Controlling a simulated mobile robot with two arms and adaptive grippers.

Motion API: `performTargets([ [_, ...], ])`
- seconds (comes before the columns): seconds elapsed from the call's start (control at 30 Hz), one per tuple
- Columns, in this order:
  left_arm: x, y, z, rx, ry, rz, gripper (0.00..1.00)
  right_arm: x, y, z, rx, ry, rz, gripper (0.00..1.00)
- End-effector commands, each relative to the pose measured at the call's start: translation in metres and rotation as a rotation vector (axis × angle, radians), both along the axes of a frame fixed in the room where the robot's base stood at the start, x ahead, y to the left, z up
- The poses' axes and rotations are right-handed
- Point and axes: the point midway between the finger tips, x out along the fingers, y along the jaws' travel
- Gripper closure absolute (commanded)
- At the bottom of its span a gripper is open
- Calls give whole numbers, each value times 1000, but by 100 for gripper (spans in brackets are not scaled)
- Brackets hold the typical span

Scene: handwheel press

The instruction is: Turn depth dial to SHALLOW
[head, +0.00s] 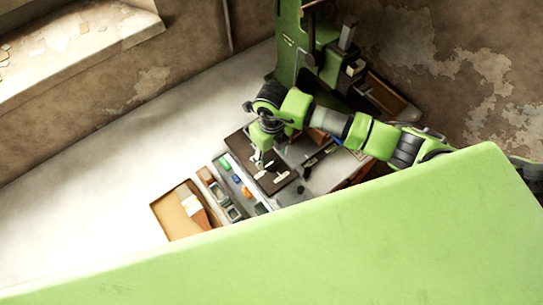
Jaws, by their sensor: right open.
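The green press (289,42) stands at the top middle of the head view, on the work table (318,178). I cannot make out the depth dial or its markings at this size; part of the press is behind my right arm. My right arm comes in from the right, and my right gripper (261,160) points down over a dark board (284,182) with pale pieces on it. The gripper is open and small in the picture. I cannot tell whether it touches the board. My left gripper is not in view.
A sectioned tray (222,163) with blue, green and orange items lies left of the board. An open tan box (168,216) is further left. A wooden tray (400,103) lies right of the press. The floor at left is clear. The lower view is blocked.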

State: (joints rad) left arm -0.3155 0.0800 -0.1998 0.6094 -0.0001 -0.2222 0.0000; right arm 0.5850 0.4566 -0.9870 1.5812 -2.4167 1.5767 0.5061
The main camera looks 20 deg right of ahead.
Motion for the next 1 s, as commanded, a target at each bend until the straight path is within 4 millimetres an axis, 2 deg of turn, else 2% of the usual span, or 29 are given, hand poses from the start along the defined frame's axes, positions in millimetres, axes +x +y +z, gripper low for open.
performTargets([
  [0.1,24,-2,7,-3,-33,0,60,-1,0,-16,0,3,0,47],
  [0.2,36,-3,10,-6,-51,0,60,-1,1,-26,0,2,1,47],
  [0.33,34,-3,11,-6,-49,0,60,-1,0,-32,1,1,2,47],
  [0.6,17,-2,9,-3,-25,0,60,-1,0,-34,1,0,2,47],
  [0.63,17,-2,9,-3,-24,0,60,-1,0,-34,1,0,2,52],
  [0.77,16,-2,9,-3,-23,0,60,-1,0,-34,1,0,2,86],
  [1.0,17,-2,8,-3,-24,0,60,0,0,-34,1,0,7,86],
])
